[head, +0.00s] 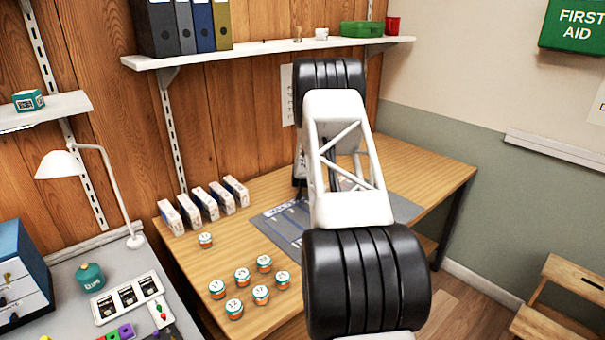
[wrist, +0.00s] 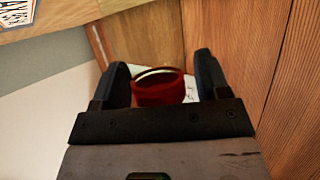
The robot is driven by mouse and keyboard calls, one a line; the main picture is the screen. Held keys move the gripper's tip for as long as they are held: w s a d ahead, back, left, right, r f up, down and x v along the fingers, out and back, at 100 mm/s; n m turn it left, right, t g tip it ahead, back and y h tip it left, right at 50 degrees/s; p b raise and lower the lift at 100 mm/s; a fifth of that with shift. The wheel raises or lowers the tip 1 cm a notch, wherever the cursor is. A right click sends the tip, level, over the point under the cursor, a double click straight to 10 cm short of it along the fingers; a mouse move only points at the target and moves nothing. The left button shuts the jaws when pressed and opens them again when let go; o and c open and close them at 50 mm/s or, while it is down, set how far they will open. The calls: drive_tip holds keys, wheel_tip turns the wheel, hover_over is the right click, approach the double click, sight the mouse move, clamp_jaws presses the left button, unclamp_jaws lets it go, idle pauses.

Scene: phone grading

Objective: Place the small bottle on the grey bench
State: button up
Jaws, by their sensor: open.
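The grey bench (head: 122,262) is at the lower left of the head view. A small teal rounded container with a cap (head: 90,277), possibly the small bottle, stands upright on it. A tiny tan item (head: 298,34) on the wall shelf is too small to identify. My gripper (wrist: 160,70) shows in the wrist view with its two dark fingers apart. A red cup-like thing (wrist: 158,92) appears between the fingers; I cannot tell whether they touch it. In the head view my arm hides the gripper.
The wall shelf (head: 260,50) holds binders, a green tray (head: 361,29) and a red cup (head: 392,24). The wooden table (head: 185,250) holds several jars and upright boxes. A white lamp (head: 60,164) and a blue drawer unit (head: 22,270) stand at the bench.

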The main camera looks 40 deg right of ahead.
drive_tip(key=v, duration=1.2)
idle(0.3)
drive_tip(key=shift+w, duration=0.1)
idle(0.5)
